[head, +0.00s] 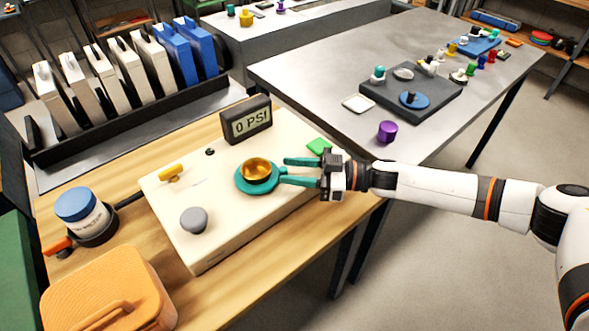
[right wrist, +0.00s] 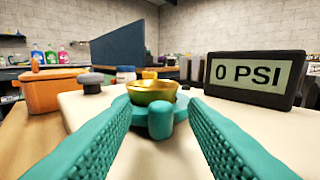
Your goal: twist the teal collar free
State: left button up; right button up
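The teal collar (head: 245,187) is a flat ring on the cream panel (head: 215,221), around the base of a gold cup-like piece (head: 257,167). In the right wrist view the collar (right wrist: 160,122) shows a rounded upright lug facing me, with the gold piece (right wrist: 152,90) above it. My right gripper (head: 283,172) reaches in from the right with teal fingers. The fingers are spread, with the lug between and beyond them in the wrist view (right wrist: 160,120). Nothing is visibly gripped; whether a fingertip touches the collar is unclear. My left gripper is not in view.
A gauge reading 0 PSI (head: 246,119) stands behind the collar. A grey knob (head: 194,220), a yellow handle (head: 171,173) and a green piece (head: 319,146) are on the panel. A blue-lidded jar (head: 83,211) and orange case (head: 110,292) stand left.

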jog(key=d, duration=0.4)
jog(key=s+d, duration=0.1)
jog(key=d, duration=0.2)
jog(key=s+d, duration=0.1)
jog(key=d, duration=0.3)
jog(key=shift+d+b, duration=0.35)
